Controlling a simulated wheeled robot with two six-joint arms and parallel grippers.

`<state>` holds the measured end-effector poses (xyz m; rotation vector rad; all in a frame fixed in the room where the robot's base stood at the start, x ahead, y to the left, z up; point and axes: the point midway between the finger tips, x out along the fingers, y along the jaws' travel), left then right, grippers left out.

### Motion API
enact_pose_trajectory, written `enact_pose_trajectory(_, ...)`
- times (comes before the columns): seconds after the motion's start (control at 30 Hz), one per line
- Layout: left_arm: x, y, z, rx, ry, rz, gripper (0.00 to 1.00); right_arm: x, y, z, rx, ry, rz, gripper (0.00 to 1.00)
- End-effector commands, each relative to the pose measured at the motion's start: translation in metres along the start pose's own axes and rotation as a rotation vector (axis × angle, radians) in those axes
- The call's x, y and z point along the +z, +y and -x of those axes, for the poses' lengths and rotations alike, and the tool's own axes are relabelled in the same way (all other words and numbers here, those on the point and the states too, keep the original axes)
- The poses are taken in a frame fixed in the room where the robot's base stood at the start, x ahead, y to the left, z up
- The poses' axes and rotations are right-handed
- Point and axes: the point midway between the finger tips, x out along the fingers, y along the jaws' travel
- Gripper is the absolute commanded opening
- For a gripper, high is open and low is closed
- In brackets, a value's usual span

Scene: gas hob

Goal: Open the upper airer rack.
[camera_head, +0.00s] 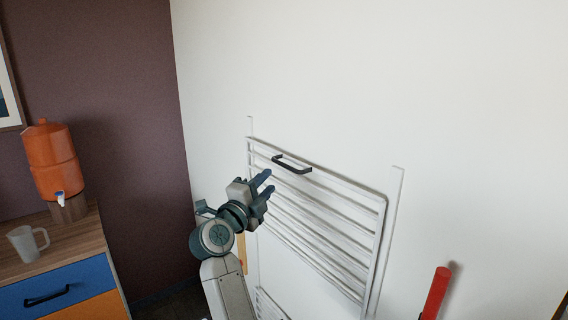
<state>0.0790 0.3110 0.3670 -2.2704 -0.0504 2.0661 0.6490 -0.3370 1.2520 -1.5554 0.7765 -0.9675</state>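The upper airer rack (330,222) is a white frame with several slats, hanging nearly flat along the white wall. A dark bar handle (292,164) sits on its top edge, left of the middle. The arm hides part of the rack's left edge.
A lower rack (268,304) shows partly at the bottom. A red cylinder (436,293) stands up at lower right. On the left, a wooden-topped cabinet (85,240) bears an orange dispenser (52,158) and a clear mug (27,243). The wall above the rack is bare.

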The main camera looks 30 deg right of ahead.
Motion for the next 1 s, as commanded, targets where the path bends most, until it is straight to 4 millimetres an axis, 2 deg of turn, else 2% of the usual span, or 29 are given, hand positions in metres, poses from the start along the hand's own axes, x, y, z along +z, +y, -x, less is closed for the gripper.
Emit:
enact_pose_trajectory(0.3, -0.008, -0.003, 0.026, 0.000, 0.007, 0.000, 0.36, -0.001, -0.004, -0.058, -0.006, 0.003, 0.006, 0.33)
enact_pose_trajectory(0.5, -0.008, -0.003, 0.036, 0.000, 0.006, 0.000, 0.36, 0.000, -0.003, -0.085, -0.004, 0.001, 0.004, 0.33)
enact_pose_trajectory(0.67, -0.008, -0.003, 0.038, 0.000, 0.006, 0.000, 0.36, 0.000, -0.001, -0.094, -0.003, 0.001, 0.003, 0.33)
enact_pose_trajectory(0.93, -0.008, -0.003, 0.037, 0.000, 0.006, 0.000, 0.36, 0.000, 0.000, -0.095, -0.003, 0.001, 0.002, 0.33)
enact_pose_trajectory(1.0, -0.008, -0.003, 0.037, 0.000, 0.005, 0.000, 0.36, 0.000, 0.000, -0.095, -0.003, 0.001, 0.002, 0.19)
